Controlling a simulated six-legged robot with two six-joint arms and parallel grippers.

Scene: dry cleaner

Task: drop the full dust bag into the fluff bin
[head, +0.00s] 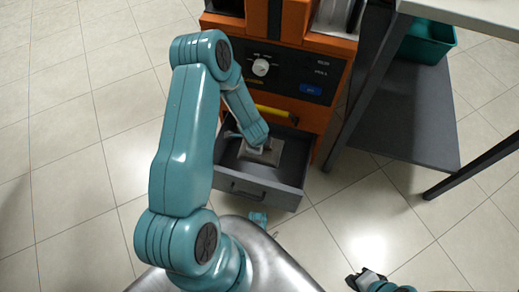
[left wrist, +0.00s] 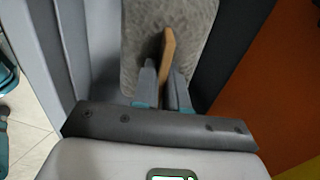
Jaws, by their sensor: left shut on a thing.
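The dust bag (left wrist: 140,40) is grey and fuzzy, with a tan tab (left wrist: 167,55) standing up from it. It lies in the open dark grey drawer (head: 262,192) of the orange machine. My left gripper (left wrist: 163,82) reaches down into the drawer and is shut on the tab, a finger on each side. In the head view, my left forearm hides much of the bag. My right gripper (head: 366,277) is low at the bottom right, away from the drawer; its jaw gap is too small to read. A teal bin (head: 428,42) sits at the upper right; I cannot tell if it is the fluff bin.
The orange machine (head: 325,125) has a black control panel with a knob, and a yellow handle (head: 272,112) above the drawer. A white-topped table (head: 470,12) with dark legs and a low grey shelf (head: 405,135) stands to the right. Tiled floor is clear at left and lower right.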

